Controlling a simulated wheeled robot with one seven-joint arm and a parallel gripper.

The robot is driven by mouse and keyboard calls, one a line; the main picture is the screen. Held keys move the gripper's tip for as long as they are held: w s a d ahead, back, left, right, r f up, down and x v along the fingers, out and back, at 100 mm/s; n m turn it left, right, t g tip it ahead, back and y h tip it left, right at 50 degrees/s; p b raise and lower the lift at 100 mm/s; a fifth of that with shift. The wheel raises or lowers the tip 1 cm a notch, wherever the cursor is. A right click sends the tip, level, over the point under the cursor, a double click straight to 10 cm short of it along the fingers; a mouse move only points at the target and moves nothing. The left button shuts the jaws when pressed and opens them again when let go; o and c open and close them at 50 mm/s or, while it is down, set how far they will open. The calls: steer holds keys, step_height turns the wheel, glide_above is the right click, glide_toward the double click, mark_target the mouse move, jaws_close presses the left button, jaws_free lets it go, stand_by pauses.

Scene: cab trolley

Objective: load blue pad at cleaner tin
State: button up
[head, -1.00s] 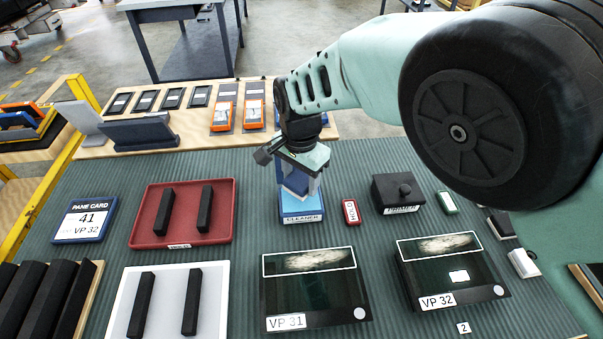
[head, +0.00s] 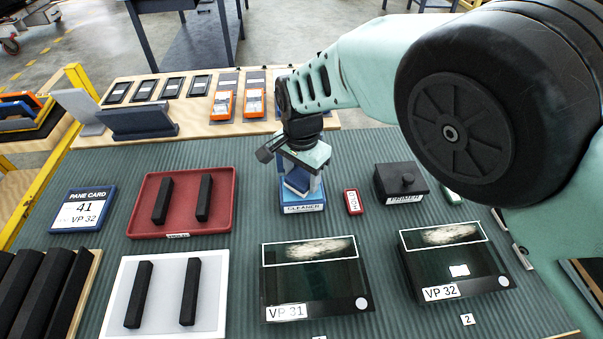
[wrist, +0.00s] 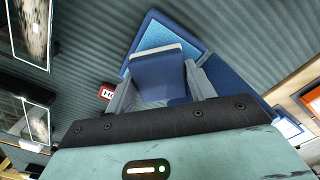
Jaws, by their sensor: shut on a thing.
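The cleaner tin (head: 303,208) is a low blue box with a CLEANER label on its front, standing on the ribbed green mat. Its light blue top (wrist: 180,36) shows in the wrist view beyond the pad. My gripper (head: 301,182) is right over the tin, pointing down, shut on the blue pad (wrist: 160,78). The pad is a dark blue block with a pale strip along its far edge, between the two grey fingers. Its lower end is at or just above the tin's top; I cannot tell whether they touch.
A red HOLD tag (head: 353,202) and a black primer box (head: 402,168) stand right of the tin. A red tray (head: 145,215) with two black bars is at left. Glass panes VP 31 (head: 315,285) and VP 32 (head: 455,265) lie in front.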

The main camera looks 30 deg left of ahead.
mark_target(301, 176)
steer(key=shift+f, duration=0.6)
stand_by(1.3)
steer(key=shift+r+p, duration=2)
steer(key=shift+r, duration=1.6)
